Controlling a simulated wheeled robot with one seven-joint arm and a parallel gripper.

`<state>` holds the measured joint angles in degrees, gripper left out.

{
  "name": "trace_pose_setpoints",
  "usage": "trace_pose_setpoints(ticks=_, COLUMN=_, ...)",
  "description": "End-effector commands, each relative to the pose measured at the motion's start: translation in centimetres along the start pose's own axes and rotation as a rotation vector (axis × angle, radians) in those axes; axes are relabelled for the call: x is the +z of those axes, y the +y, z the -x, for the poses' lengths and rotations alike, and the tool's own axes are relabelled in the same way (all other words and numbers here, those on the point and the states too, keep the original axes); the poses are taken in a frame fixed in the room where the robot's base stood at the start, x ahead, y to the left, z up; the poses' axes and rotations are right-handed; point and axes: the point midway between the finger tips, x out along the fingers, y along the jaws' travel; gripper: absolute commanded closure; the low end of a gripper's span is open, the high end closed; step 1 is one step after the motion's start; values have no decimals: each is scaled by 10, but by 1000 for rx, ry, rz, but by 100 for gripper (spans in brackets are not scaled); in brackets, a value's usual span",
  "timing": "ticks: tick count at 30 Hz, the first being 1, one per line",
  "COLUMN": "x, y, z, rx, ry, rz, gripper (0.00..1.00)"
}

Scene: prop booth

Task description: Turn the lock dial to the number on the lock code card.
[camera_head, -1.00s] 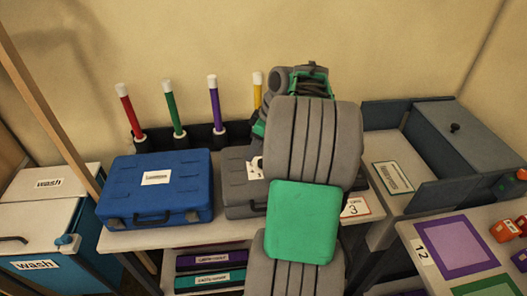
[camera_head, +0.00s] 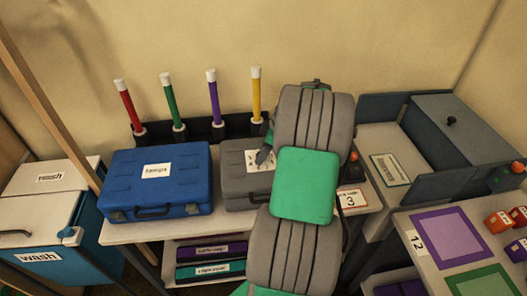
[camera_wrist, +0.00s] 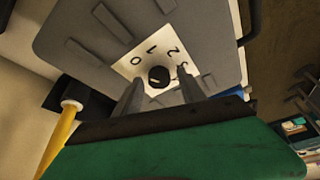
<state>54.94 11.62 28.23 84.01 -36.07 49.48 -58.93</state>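The grey case (camera_head: 240,187) lies on the table beside the blue case, partly hidden by my arm. On its lid is a white plate (camera_head: 253,160) with the lock dial. In the wrist view the dial's dark round knob (camera_wrist: 158,76) sits among the numbers 0, 1, 2 and a partly covered one. My gripper (camera_wrist: 161,84) is open, with its two fingers apart on either side of the knob; contact cannot be told. One finger also shows over the plate in the head view (camera_head: 265,156). The lock code card (camera_head: 351,199) at the table's right front shows 3.
The blue case (camera_head: 158,181) stands at left. Several coloured rods (camera_head: 214,100) stand upright in a dark rack behind. A small red-topped object (camera_head: 353,160) is right of my arm.

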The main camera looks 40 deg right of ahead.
Motion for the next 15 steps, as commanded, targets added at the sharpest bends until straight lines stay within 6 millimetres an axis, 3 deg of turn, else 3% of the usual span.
trace_pose_setpoints(ticks=15, x=0, y=0, z=0, rx=0, ry=0, rz=0, gripper=96)
